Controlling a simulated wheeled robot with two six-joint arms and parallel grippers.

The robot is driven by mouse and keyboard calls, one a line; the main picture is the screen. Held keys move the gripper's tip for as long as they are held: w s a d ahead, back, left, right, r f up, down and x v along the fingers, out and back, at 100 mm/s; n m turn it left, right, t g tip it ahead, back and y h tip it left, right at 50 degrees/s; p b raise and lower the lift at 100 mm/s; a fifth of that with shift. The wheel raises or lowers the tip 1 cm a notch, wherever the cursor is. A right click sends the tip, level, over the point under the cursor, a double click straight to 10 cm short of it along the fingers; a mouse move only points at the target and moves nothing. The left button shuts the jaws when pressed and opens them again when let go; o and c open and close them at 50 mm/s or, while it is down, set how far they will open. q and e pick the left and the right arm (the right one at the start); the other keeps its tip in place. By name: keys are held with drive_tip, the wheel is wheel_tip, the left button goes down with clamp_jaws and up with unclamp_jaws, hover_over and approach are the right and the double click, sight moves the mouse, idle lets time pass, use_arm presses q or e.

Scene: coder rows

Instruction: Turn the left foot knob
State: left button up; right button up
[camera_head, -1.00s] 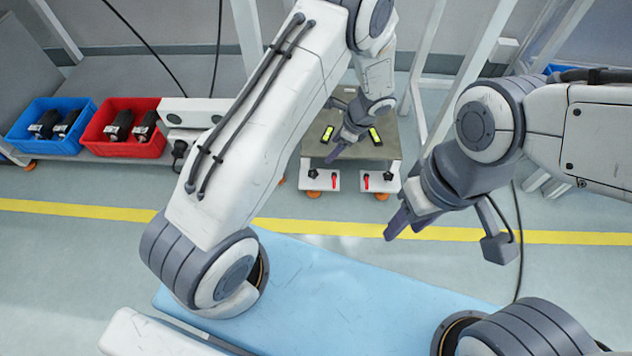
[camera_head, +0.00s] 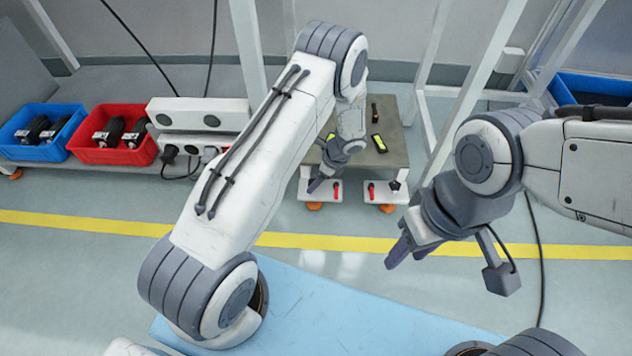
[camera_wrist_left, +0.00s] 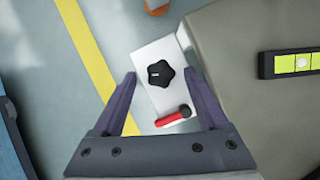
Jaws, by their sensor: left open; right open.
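The left foot is a white block (camera_head: 327,198) at the front left of a grey-brown platform. My left gripper (camera_head: 315,184) is over it and hides its knob in the head view. In the left wrist view the black star-shaped knob (camera_wrist_left: 160,73) lies between the open fingertips, with a gap on each side. The block's red-and-black lever (camera_wrist_left: 174,117) is nearer the gripper's base; its red part (camera_head: 337,191) also shows in the head view. My right gripper (camera_head: 400,249) is open and empty, away from the platform.
The right foot (camera_head: 383,198) has a similar knob and red lever. The platform (camera_head: 390,152) carries yellow-green levels (camera_head: 379,143). White frame posts (camera_head: 455,85) stand at its right. Blue (camera_head: 45,151) and red (camera_head: 108,154) crates with black parts are at left.

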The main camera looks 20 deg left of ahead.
use_arm(q)
clamp_jaws()
drive_tip(key=n+p, duration=0.1)
drive_tip(key=p, duration=0.1)
drive_tip(key=n+g+p, duration=0.1)
drive_tip(key=shift+w+r+p, duration=0.1)
drive_tip(key=shift+r+p, duration=0.2)
drive_tip(key=shift+p, duration=0.1)
drive_tip(key=shift+a+f+n+p, duration=0.1)
drive_tip(key=shift+n+p, duration=0.2)
drive_tip(key=shift+n, duration=0.5)
drive_tip(key=shift+w+f+n+g, duration=0.1)
drive_tip(key=shift+f+n+g, duration=0.1)
drive_tip(key=shift+n+g, duration=0.45)
unclamp_jaws()
